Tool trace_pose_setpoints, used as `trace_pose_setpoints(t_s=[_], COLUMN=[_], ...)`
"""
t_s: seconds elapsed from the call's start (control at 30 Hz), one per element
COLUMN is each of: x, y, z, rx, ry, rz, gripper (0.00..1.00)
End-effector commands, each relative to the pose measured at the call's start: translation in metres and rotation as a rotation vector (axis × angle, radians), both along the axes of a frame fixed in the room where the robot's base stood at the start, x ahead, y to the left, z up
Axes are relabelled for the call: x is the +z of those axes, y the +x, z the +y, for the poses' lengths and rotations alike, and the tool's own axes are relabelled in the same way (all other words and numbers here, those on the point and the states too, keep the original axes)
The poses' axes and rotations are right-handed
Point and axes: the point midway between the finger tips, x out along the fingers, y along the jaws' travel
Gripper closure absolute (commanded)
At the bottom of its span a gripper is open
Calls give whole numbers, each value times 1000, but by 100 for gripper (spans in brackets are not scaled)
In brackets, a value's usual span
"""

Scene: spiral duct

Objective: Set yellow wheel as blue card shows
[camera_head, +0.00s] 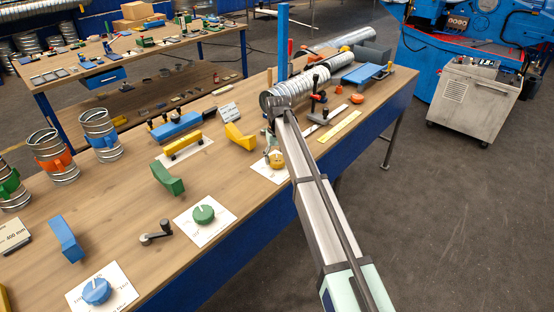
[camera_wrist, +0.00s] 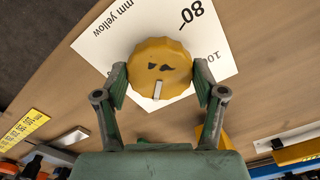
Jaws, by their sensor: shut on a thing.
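The yellow wheel (camera_wrist: 160,58) is a scalloped round knob with a white pointer bar, on a white dial card (camera_wrist: 103,40). The card reads "80" and "mm yellow"; another number starting with "10" is partly covered. The pointer bar is at the wheel's lower edge in the wrist view, towards my palm. My gripper (camera_wrist: 160,82) is shut on the wheel, one finger on each side. In the head view the yellow wheel (camera_head: 276,159) shows partly beside my arm. A small sign reading "400 mm" (camera_head: 14,237) stands at the left edge. I cannot make out a blue card.
A green wheel (camera_head: 204,214) and a blue wheel (camera_head: 97,291) sit on similar white cards. A crank handle (camera_head: 156,234), coloured blocks and spiral ducts (camera_head: 100,135) stand on the bench. A yellow block (camera_head: 240,137) lies close to my gripper.

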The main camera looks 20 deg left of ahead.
Motion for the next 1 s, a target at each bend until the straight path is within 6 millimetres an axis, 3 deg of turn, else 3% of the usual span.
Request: trace_pose_setpoints(t_s=[0.5, 1.0], x=[-1, -1], y=[0, 0], z=[-1, -1], rx=[406, 518], ry=[-1, -1], rz=[2, 3], gripper=[65, 65])
